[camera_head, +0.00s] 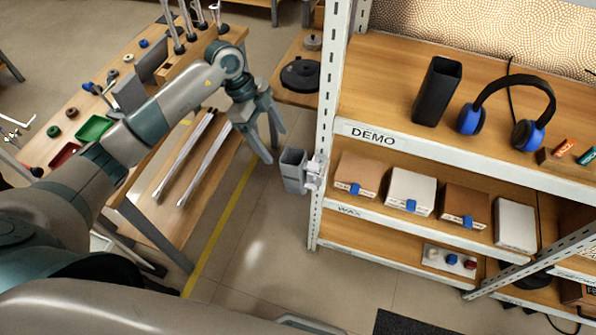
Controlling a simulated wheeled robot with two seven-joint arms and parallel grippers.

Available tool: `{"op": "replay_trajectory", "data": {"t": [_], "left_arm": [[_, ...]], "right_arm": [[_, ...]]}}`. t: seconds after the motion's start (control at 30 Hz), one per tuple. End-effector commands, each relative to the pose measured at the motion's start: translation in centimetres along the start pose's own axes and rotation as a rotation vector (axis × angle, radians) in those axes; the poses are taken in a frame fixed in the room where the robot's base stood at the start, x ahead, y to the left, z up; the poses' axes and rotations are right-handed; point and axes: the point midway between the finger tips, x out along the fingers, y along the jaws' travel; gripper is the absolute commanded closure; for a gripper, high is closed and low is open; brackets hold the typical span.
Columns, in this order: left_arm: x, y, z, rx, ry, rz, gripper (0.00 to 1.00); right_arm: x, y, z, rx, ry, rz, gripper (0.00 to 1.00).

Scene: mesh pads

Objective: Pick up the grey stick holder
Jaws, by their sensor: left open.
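The grey stick holder (292,170) is a small open-topped grey box. It is fixed to the side of the white shelf post by a pale bracket (315,174). My left gripper (275,146) is open and empty, with its fingers pointing down, just above and left of the holder. One finger looks close to the holder's rim, but I cannot tell whether they touch. My right gripper is not in the view.
The shelf unit (362,129) on the right holds a black holder (437,91), blue-black headphones (510,100) and several boxes. A wooden workbench (80,100) with tools and trays stands at left. The floor (262,235) below the holder is clear.

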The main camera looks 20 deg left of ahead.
Motion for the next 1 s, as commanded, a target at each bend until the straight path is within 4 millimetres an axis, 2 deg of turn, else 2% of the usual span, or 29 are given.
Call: {"op": "replay_trajectory", "data": {"t": [0.4, 0.53, 0.7, 1.0], "left_arm": [[7.2, 0.1, -0.3, -0.001, 0.002, 0.004, 0.28], [9.0, 0.0, -0.3, -0.001, 0.002, 0.002, 0.28], [10.1, 0.0, -0.1, 0.001, 0.001, 0.001, 0.28], [10.1, 0.0, -0.1, 0.001, 0.001, 0.0, 0.28]], "right_arm": [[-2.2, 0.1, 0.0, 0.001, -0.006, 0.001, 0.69], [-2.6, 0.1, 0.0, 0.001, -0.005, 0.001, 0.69], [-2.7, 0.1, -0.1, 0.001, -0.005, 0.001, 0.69], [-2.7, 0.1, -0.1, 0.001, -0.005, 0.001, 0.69]]}}
